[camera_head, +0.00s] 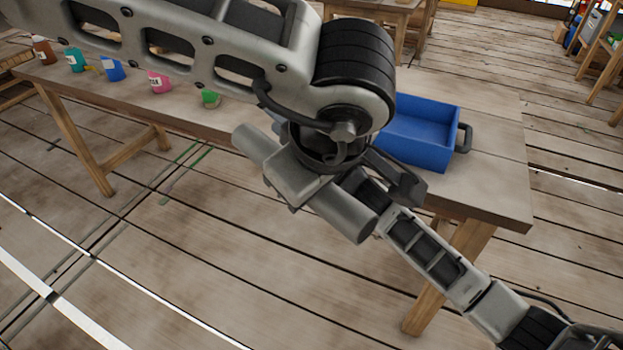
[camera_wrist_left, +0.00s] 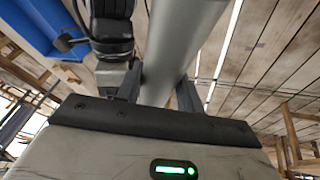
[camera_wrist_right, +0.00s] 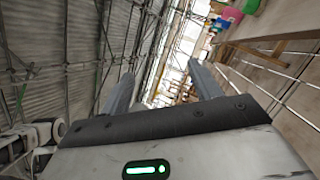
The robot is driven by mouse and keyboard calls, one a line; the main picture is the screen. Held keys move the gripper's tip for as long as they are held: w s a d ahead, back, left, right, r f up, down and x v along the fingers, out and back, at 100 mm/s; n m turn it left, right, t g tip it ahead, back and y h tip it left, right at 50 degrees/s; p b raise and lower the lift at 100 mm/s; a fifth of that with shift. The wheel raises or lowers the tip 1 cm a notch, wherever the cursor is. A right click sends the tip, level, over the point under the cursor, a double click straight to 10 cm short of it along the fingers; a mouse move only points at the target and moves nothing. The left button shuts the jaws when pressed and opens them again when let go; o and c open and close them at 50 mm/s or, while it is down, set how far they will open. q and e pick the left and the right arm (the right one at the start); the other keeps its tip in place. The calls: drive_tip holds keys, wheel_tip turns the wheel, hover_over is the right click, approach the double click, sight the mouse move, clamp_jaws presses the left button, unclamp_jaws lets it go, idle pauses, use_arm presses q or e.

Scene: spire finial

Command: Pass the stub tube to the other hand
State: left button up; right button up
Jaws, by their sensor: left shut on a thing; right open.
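The stub tube is a plain grey cylinder (camera_wrist_left: 183,40). In the left wrist view it stands between the fingers of my left gripper (camera_wrist_left: 158,90), which is shut on it, and runs up out of the picture. In the head view its grey end (camera_head: 347,216) shows near the middle, tilted down to the right and partly covered by my arm parts. My right gripper (camera_wrist_right: 162,90) is open in the right wrist view, with nothing between its fingers. In the head view my two wrists crowd together around the tube, and fingertip contact cannot be told.
A long wooden table (camera_head: 485,150) stands behind my arms. A blue bin (camera_head: 418,135) with a dark handle is on its right part. The plank floor (camera_head: 190,270) in front is clear.

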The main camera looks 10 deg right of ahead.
drive_tip(key=s+d+f+m+g+h, duration=0.1)
drive_tip(key=s+d+f+m+h, duration=0.2)
drive_tip(key=s+f+m, duration=0.5)
drive_tip(key=s+d+f+m+g+h, duration=0.2)
drive_tip(key=s+d+f+m+h, duration=0.2)
drive_tip(key=s+f+m, duration=0.4)
drive_tip(key=s+d+f+m+g+h, duration=0.2)
drive_tip(key=s+f+m, duration=0.6)
drive_tip(key=m, duration=0.6)
drive_tip(key=d+h, duration=0.1)
drive_tip(key=h, duration=0.1)
drive_tip(key=shift+s+d+h, duration=0.25)
drive_tip(key=shift+s+h, duration=0.05)
